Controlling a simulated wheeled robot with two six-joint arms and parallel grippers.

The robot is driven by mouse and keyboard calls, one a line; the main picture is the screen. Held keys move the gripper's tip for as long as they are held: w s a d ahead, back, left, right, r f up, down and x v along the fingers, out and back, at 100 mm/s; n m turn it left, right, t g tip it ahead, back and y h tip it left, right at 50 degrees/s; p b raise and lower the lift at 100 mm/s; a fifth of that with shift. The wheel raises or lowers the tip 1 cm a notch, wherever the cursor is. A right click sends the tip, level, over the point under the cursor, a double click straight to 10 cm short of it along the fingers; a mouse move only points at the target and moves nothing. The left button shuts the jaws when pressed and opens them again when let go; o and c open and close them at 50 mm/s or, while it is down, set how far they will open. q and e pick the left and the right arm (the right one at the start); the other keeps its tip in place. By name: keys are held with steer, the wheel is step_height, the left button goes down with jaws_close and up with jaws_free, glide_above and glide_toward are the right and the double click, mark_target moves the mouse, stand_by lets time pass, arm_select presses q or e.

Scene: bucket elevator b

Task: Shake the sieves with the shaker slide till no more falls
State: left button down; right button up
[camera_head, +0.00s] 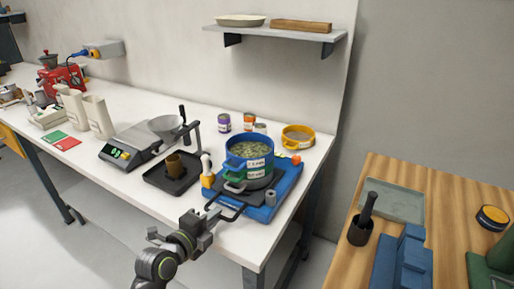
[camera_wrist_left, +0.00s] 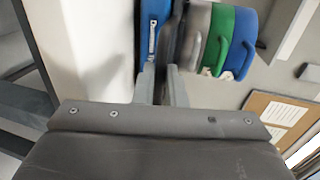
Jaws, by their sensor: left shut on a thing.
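The blue sieve (camera_head: 237,161) holds greenish material and sits on top of a green sieve (camera_head: 234,174). The stack stands upright on the blue shaker slide (camera_head: 290,190) near the front edge of the white bench. In the left wrist view the stack appears sideways, with the blue sieve (camera_wrist_left: 240,45), green sieve (camera_wrist_left: 217,40) and a grey pan (camera_wrist_left: 197,35). My left gripper (camera_head: 211,217) is shut on the slide's dark handle (camera_head: 232,212) at the front. Its fingers also show in the left wrist view (camera_wrist_left: 165,85). My right gripper is out of view.
A black tray (camera_head: 153,181) with a brown cup and a scale (camera_head: 122,150) stand left of the slide. A yellow-rimmed sieve (camera_head: 298,135) and small tins (camera_head: 249,121) stand behind it. A wooden table (camera_head: 390,170) is at right, past a gap.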

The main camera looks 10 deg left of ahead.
arm_select(q)
steer(key=shift+f, duration=0.1)
steer(key=shift+r+b+x, duration=0.25)
steer(key=shift+b+x, duration=0.15)
steer(key=shift+x, duration=0.7)
steer(key=shift+r+b+x, duration=0.2)
steer(key=shift+b+x, duration=0.15)
steer(key=shift+x, duration=0.75)
steer(key=shift+f+v, duration=0.25)
steer(key=shift+v, duration=0.85)
steer(key=shift+f+v, duration=0.2)
steer(key=shift+v, duration=0.85)
steer(key=shift+s, duration=0.1)
steer(key=shift+r+b+x, duration=0.25)
steer(key=shift+b+x, duration=0.1)
steer(key=shift+x, duration=0.75)
steer(key=shift+r+b+x, duration=0.2)
steer(key=shift+b+x, duration=0.15)
steer(key=shift+x, duration=0.75)
steer(key=c, duration=0.8)
jaws_free()
